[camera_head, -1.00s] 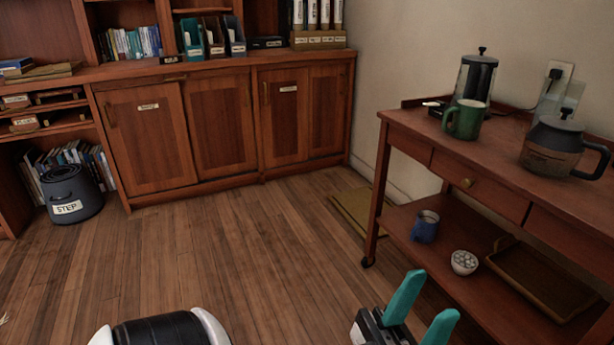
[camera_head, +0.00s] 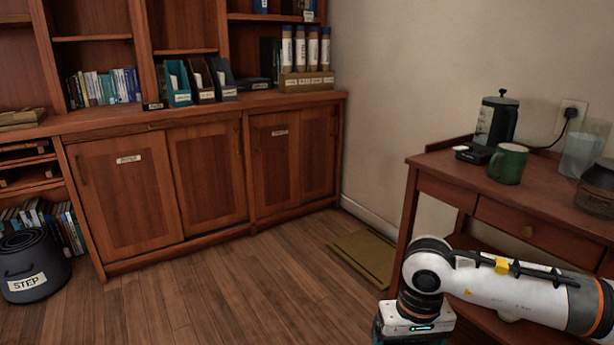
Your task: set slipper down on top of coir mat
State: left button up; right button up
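The coir mat (camera_head: 366,256) is a flat tan rectangle on the wooden floor, in the corner between the cabinets and the wooden cart. Nothing lies on the part of it that I can see; the cart and my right arm stand close to its right side. No slipper is visible in this view. My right arm comes in from the right in front of the cart and bends downward; its gripper fingers are below the picture edge. My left arm and gripper do not show.
The wooden cart (camera_head: 447,187) carries a green mug (camera_head: 508,164), a French press (camera_head: 496,120) and a dark pot (camera_head: 598,188). Wooden cabinets (camera_head: 122,195) line the back wall. The floor (camera_head: 240,290) in the middle is clear.

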aim_at(366, 247)
jog(key=i+j, duration=0.2)
jog(key=i, duration=0.25)
jog(key=i+j, duration=0.2)
jog(key=i, duration=0.25)
jog(key=i+j, duration=0.25)
jog(key=i, duration=0.2)
jog(key=i+j+z, duration=0.1)
jog(key=i, duration=0.35)
jog(key=i+j+z, duration=0.2)
jog(key=i+z, duration=0.25)
jog(key=i+j+z, duration=0.75)
jog(key=z, duration=0.15)
jog(key=i+j+z, duration=0.2)
jog(key=j+z, duration=0.25)
jog(key=j, duration=0.2)
jog(key=i+j+z, duration=0.15)
jog(key=i+j, duration=0.85)
